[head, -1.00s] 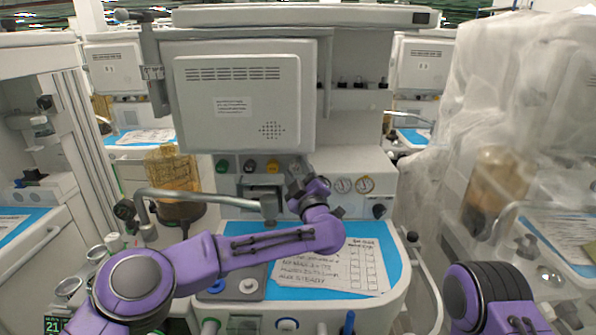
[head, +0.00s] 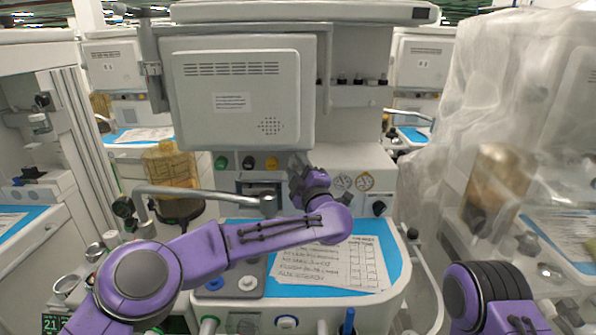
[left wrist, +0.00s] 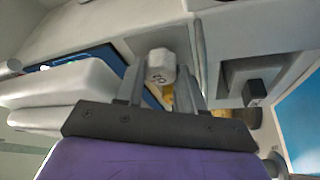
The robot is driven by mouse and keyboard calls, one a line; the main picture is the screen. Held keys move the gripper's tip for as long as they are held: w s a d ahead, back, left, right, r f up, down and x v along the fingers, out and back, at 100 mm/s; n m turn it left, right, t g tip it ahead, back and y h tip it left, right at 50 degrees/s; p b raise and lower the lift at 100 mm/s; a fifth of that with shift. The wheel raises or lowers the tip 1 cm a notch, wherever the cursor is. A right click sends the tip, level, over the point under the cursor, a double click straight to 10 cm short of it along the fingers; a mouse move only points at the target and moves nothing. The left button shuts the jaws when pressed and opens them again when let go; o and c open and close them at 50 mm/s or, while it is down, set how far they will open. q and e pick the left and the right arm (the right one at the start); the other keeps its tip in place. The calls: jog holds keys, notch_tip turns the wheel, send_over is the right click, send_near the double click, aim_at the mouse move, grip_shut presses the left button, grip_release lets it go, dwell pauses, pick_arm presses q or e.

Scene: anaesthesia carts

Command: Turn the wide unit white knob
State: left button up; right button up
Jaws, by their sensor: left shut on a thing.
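The white knob (left wrist: 160,65) of the wide unit shows in the left wrist view, between the two grey fingers of my left gripper (left wrist: 160,85). The fingers are shut on its sides. In the head view, my left gripper (head: 299,166) is at the unit's front panel, right of the yellow knob (head: 271,163), and it hides the white knob. How far the knob is turned cannot be told. Of my right arm only purple links show at the lower right; its gripper is out of view.
Green (head: 221,163) and black (head: 248,163) knobs sit left of the yellow one. Gauges (head: 364,181) are to the right. A bent grey pipe (head: 190,192) runs below the panel. A paper form (head: 335,262) lies on the blue worktop. A plastic-draped unit (head: 500,110) stands right.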

pick_arm(q)
jog(key=shift+n+g, duration=0.8)
jog(key=shift+n, duration=0.9)
jog(key=o, duration=0.8)
jog(key=shift+r+n, duration=0.1)
jog(key=shift+n, duration=0.2)
jog(key=b+v, duration=0.2)
jog(key=v, duration=0.8)
jog(key=shift+s+d, duration=0.2)
jog(key=shift+s, duration=0.05)
